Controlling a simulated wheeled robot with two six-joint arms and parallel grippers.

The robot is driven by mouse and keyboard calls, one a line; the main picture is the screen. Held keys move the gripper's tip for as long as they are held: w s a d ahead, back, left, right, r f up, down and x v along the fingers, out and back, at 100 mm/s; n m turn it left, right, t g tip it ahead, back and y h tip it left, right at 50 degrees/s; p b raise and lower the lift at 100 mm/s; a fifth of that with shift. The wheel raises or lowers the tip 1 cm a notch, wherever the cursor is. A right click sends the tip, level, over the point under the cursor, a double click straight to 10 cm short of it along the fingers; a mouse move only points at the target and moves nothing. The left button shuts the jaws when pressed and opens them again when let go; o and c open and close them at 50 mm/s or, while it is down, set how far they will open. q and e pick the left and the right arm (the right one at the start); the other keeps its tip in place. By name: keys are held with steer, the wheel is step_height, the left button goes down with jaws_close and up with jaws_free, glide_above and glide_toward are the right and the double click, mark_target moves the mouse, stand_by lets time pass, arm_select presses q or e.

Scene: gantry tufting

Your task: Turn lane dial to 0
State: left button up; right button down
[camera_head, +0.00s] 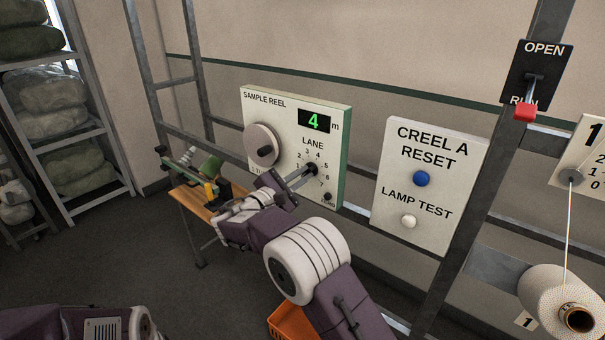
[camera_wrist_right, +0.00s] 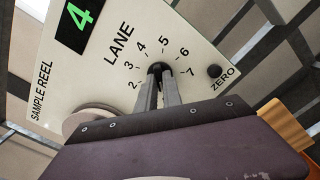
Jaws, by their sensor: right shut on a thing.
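The lane dial (camera_head: 313,169) is a small dark knob on the white sample reel panel (camera_head: 340,150), under the word LANE and ringed by numbers. My right gripper (camera_head: 301,177) is shut on the dial, its two fingers reaching up to it from the lower left. In the right wrist view the dial (camera_wrist_right: 155,69) sits between the fingertips (camera_wrist_right: 163,84). Numbers 2 to 7 show around it there; the 0 is not visible and the fingers hide the lower part. I cannot tell which number the dial points to. The green display (camera_head: 314,121) reads 4 m.
A round reel crank (camera_head: 262,145) is left of the dial, and a small ZERO button (camera_head: 328,197) is below right. A CREEL A panel (camera_head: 407,235) with blue and white buttons stands to the right. An orange crate (camera_head: 283,322) is below my right arm.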

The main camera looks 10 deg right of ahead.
steer(key=shift+f, duration=0.1)
stand_by(0.4)
steer(key=c, duration=1.5)
jaws_free()
steer(key=shift+a, duration=0.1)
steer(key=b+v, duration=0.3)
steer(key=v, duration=0.6)
